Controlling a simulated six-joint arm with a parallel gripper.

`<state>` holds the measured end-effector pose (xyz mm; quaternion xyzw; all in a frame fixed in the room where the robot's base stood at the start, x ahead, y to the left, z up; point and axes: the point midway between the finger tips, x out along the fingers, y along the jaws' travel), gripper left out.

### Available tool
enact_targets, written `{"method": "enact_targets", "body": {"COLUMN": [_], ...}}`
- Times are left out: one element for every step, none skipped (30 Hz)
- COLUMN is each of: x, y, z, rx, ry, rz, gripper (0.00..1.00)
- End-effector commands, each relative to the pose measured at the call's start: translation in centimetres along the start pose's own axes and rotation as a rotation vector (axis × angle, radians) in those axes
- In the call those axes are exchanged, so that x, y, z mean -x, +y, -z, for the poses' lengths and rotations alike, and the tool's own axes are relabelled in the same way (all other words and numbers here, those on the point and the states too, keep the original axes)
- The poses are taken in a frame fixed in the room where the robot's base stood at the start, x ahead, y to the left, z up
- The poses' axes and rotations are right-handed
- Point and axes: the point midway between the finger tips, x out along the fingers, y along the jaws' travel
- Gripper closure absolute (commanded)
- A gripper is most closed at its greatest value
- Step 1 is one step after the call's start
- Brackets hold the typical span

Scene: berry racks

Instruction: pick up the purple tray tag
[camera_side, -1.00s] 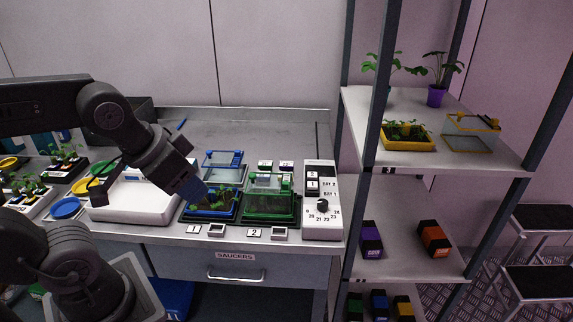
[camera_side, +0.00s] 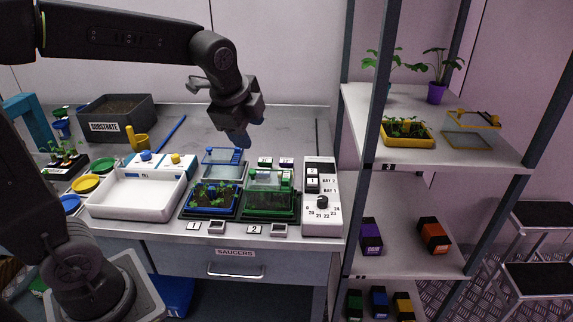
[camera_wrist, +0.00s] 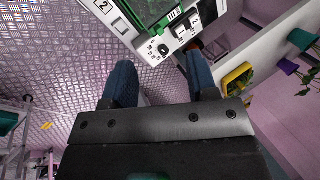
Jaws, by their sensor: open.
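Two small dark-and-white tags stand behind the green-lidded tray in the side view. The right one (camera_side: 286,162) seems to carry purple, the left one (camera_side: 265,162) green; both are too small to read surely. My gripper (camera_side: 238,140) hangs above the back of the bench, over the blue lid, up and left of these tags and apart from them. In the wrist view my gripper (camera_wrist: 162,85) shows two blue fingers spread apart with nothing between them. I cannot make out the purple tag in the wrist view.
A blue tray of seedlings (camera_side: 211,210), the green-lidded tray (camera_side: 270,213) and a white control box with a dial (camera_side: 322,225) crowd the bench front. A white basin (camera_side: 137,207) stands left. A shelf rack (camera_side: 365,188) rises right. The back of the bench is mostly clear.

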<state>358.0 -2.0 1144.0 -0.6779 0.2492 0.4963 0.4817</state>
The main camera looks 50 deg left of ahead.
Motion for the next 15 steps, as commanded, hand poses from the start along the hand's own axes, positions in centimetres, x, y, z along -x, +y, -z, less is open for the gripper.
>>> {"method": "enact_targets", "body": {"x": [-1.6, -2.4, -3.5, -4.4, -5.4, -6.7, -7.7, -8.7, -9.9, -10.8, -11.7, -12.7, -13.4, -13.9, -14.6], "y": [-1.8, -2.8, -4.0, -5.0, -5.9, -7.0, -7.8, -8.5, -9.3, -9.9, -10.4, -11.0, -11.3, -11.6, -12.0], "z": [0.2, 0.3, 0.4, 0.4, 0.4, 0.4, 0.4, 0.4, 0.3, 0.3, 0.2, 0.1, 0.1, 0.0, -0.1], "rx": [-0.128, -0.21, -0.32, -0.4, -0.483, -0.59, -0.668, -0.744, -0.839, -0.905, -0.966, -1.039, -1.088, -1.129, -1.177], "ry": [-0.021, -0.031, -0.045, -0.054, -0.063, -0.074, -0.081, -0.088, -0.095, -0.1, -0.104, -0.109, -0.111, -0.112, -0.114], "rz": [-0.012, -0.016, -0.024, -0.031, -0.038, -0.049, -0.058, -0.067, -0.08, -0.089, -0.097, -0.108, -0.116, -0.122, -0.129], "gripper": [0.47, 0.47, 0.47, 0.47, 0.47, 0.47, 0.47, 0.47, 0.47, 0.47, 0.47, 0.47, 0.47, 0.47, 0.47]}}
